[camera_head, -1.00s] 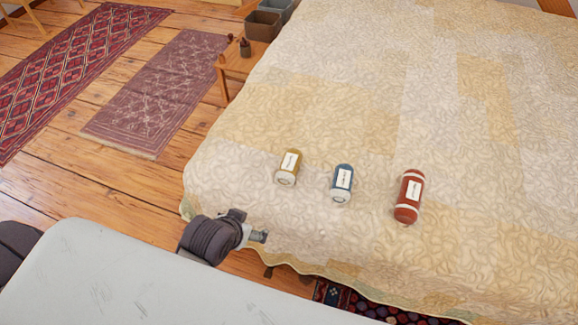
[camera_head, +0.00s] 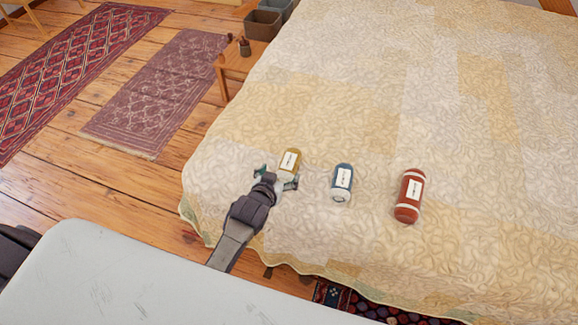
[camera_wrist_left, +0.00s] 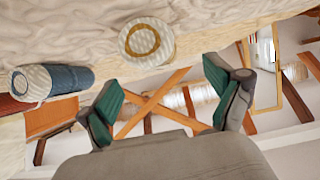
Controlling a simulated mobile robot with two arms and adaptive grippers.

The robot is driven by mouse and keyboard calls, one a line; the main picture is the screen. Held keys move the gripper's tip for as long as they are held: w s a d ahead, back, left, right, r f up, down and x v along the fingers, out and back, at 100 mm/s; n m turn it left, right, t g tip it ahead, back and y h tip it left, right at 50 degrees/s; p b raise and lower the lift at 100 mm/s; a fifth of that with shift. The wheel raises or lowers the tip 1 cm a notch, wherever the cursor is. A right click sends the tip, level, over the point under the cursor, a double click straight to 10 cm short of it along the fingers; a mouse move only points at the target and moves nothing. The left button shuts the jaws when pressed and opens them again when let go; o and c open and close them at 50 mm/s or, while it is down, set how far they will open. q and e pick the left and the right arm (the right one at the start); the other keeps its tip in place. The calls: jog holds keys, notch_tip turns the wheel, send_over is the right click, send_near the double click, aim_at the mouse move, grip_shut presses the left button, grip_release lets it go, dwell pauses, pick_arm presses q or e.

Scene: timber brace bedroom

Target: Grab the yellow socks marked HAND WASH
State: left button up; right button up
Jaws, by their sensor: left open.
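The yellow socks (camera_head: 290,160) are a rolled bundle with a white label, lying on the bed at the left of a row of three. The label's writing is too small to read. In the left wrist view the bundle's pale end with a yellow ring (camera_wrist_left: 147,42) shows just beyond the fingers. My left gripper (camera_head: 277,178) is open and empty, close in front of the yellow bundle. Its green-padded fingers (camera_wrist_left: 165,100) are spread apart in the left wrist view. My right gripper is not in view.
A blue roll (camera_head: 342,183) lies right of the yellow one, and also shows in the left wrist view (camera_wrist_left: 70,80). A red roll (camera_head: 410,195) lies farther right. The quilted bed (camera_head: 350,110) is clear behind them. A small wooden table (camera_head: 242,62) stands beyond the bed's left side.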

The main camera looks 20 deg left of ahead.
aim_at(289, 165)
pick_arm(q)
jog(key=x, duration=0.5)
jog(key=b+x, duration=0.1)
jog(key=x, duration=0.1)
jog(key=shift+w+d+f, duration=0.25)
jog(key=shift+d+f, duration=0.05)
jog(key=shift+f, duration=0.05)
jog(key=shift+s, duration=0.1)
jog(key=c, duration=1.3)
jog(key=shift+o, duration=0.2)
jog(key=shift+r, duration=0.1)
